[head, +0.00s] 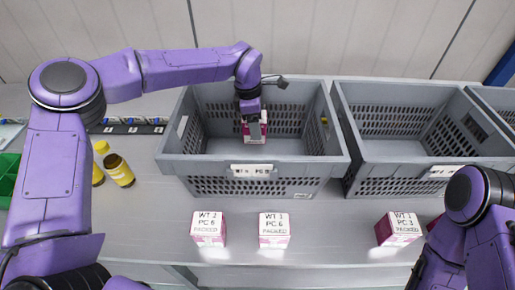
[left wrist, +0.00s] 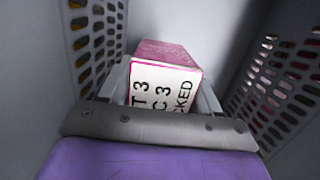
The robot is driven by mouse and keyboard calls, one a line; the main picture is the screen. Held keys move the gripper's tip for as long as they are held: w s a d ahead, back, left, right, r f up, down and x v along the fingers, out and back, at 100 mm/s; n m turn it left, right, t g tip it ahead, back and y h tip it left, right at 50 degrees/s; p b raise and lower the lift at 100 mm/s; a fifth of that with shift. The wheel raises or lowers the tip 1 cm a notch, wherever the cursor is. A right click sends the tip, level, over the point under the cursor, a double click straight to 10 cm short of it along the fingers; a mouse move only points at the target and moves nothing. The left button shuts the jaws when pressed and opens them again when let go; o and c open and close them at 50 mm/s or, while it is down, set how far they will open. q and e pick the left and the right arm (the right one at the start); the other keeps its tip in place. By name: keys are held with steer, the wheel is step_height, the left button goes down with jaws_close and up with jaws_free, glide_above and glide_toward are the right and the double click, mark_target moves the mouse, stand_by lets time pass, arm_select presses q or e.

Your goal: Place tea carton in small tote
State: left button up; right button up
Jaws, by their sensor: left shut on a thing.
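My left gripper (head: 250,112) reaches down into a grey tote (head: 255,168) and is shut on a pink and white tea carton (head: 254,132). In the left wrist view the carton (left wrist: 165,82) sits between the gripper's fingers, its white label reading in part "T 3", "C 3" and "CKED". Perforated tote walls rise on both sides of it there. I cannot tell whether the carton touches the tote floor. My right arm shows at the lower right of the head view, but its gripper is out of the picture.
Cartons stand on the table in front: one at left (head: 209,229), one in the middle (head: 274,230), one at right (head: 398,229). A second grey tote (head: 415,160) stands to the right. Yellow-labelled bottles (head: 119,170) and a green bin (head: 9,172) are at left.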

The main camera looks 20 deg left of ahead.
arm_select(q)
step_height(320, 180, down, 5)
steer(key=shift+s+f+p, duration=0.15)
steer(key=shift+f+p, duration=0.05)
steer(key=shift+p, duration=0.45)
steer(key=shift+f, duration=0.4)
steer(key=shift+f, duration=0.1)
steer(key=o, duration=1.2)
